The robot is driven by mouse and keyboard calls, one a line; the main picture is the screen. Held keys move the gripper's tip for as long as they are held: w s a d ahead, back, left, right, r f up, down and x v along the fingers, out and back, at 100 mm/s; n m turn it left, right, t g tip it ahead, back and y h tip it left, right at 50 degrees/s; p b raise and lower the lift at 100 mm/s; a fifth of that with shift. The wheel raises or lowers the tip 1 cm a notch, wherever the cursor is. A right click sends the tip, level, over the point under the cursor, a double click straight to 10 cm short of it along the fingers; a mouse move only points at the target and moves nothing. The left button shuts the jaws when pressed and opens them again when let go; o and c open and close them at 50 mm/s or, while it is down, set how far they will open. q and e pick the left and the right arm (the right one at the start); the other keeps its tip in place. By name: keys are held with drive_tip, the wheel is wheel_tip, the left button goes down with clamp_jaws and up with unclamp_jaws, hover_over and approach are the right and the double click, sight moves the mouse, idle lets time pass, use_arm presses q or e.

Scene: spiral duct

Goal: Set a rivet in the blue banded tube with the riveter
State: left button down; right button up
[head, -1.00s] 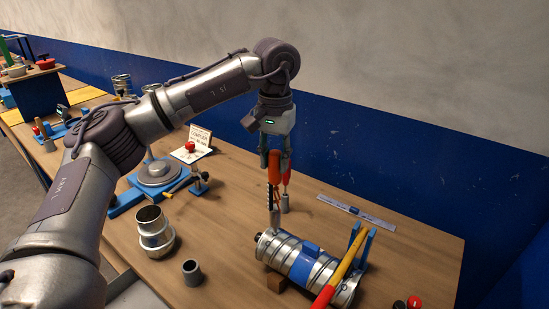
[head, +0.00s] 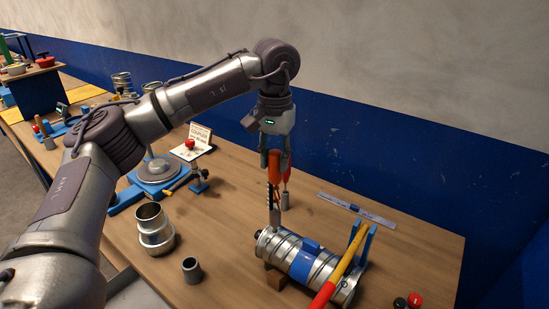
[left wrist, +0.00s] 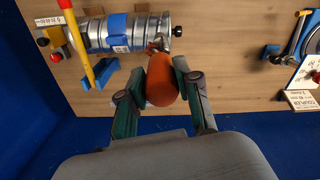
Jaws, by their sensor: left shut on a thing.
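My left gripper (head: 274,158) is shut on the orange handle of the riveter (head: 273,170), which hangs upright with its nose down. The handle also shows between the fingers in the left wrist view (left wrist: 161,80). The blue banded tube (head: 272,243) is a ribbed silver duct lying on its side. Its blue band (head: 304,262) is around the middle, and it also shows in the left wrist view (left wrist: 118,26). The riveter's nose is at the tube's left end; I cannot tell whether it touches. My right gripper is not in view.
A yellow-and-red handle (head: 346,265) slants across the tube's right end beside a blue upright bracket (head: 369,243). A silver stepped fitting (head: 154,235) and a grey cup (head: 191,270) stand to the left. A ruler (head: 355,210) lies behind.

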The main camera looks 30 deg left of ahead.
use_arm(q)
drive_tip(key=shift+s+d+f, duration=0.1)
drive_tip(key=shift+f, duration=0.15)
idle(0.5)
drive_tip(key=shift+w+r+p, duration=0.25)
drive_tip(key=shift+r+p, duration=0.8)
drive_tip(key=shift+r, duration=0.15)
wheel_tip(320, 180, up, 2)
drive_tip(key=shift+s+r+p, duration=0.15)
drive_tip(key=shift+p, duration=0.6)
drive_tip(key=shift+r+p, duration=1)
drive_tip(key=shift+r, duration=0.3)
